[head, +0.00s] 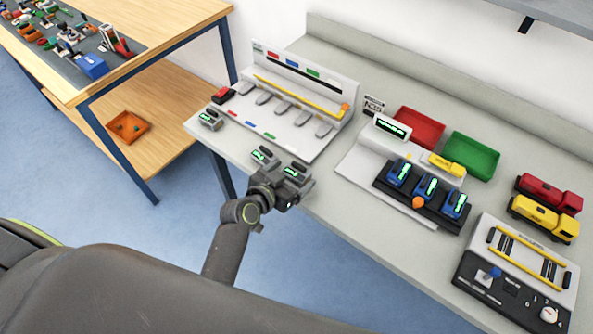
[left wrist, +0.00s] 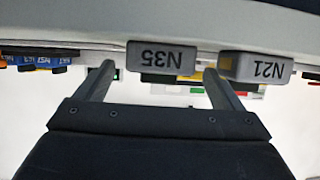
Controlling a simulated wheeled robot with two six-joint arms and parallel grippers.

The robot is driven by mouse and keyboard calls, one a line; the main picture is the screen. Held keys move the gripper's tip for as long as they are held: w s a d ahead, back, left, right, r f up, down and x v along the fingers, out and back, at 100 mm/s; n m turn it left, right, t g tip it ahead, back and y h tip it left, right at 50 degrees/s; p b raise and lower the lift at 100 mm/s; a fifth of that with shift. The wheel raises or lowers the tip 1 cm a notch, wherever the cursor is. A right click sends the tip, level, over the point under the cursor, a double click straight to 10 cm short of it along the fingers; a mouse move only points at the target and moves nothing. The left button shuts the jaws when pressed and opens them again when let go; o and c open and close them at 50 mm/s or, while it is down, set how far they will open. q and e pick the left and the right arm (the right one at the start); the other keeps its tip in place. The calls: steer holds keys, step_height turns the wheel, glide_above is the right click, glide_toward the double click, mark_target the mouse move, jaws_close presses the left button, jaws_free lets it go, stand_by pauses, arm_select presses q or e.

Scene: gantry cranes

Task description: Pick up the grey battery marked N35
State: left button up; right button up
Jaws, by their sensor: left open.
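The grey battery marked N35 (left wrist: 161,58) shows upside down in the left wrist view, between my two open fingers and touching neither. In the head view it appears to be the right one of two grey batteries with green displays (head: 293,171) at the table's front edge. My left gripper (head: 288,183) is open, just in front of that battery and partly covering it. I cannot tell how far the fingertips reach alongside it. My right gripper is not in view.
A grey battery marked N21 (left wrist: 257,68) stands close beside, near one finger; it also shows in the head view (head: 262,156). Another grey battery (head: 209,118) is farther left. A black rack (head: 385,190) holds blue batteries to the right.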

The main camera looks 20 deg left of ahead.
arm_select(q)
steer(key=shift+x, duration=1.5)
steer(key=shift+s, duration=0.1)
